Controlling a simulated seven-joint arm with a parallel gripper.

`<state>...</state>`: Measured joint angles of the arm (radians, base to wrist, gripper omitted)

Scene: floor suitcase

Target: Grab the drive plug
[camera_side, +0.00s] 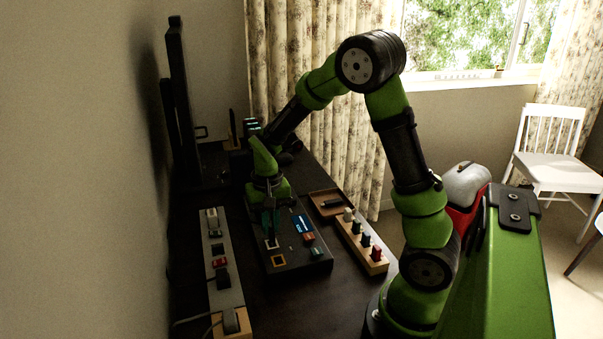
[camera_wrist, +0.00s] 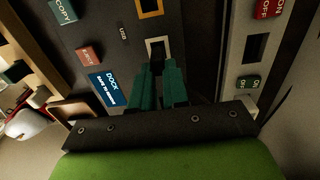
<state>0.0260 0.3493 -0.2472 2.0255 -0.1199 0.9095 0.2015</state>
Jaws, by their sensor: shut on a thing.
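My gripper (camera_side: 270,233) points down over the black dock panel (camera_side: 297,268). In the wrist view its two green fingers (camera_wrist: 157,66) are close together at the pale-framed slot (camera_wrist: 155,46), beside the "USB" label. They are shut on a small dark thing, taken to be the drive plug (camera_wrist: 157,57). The fingers hide most of it, and I cannot tell how deep it sits in the slot. The pale frame also shows under the fingertips in the side view (camera_side: 271,243).
An orange-framed slot (camera_side: 278,260) lies beside it. A power strip (camera_side: 224,270) runs along the left. A wooden rack (camera_side: 352,238) with several coloured plugs and a wooden tray (camera_side: 316,196) with a dark item stand right. A monitor (camera_side: 181,90) rises at the back left.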

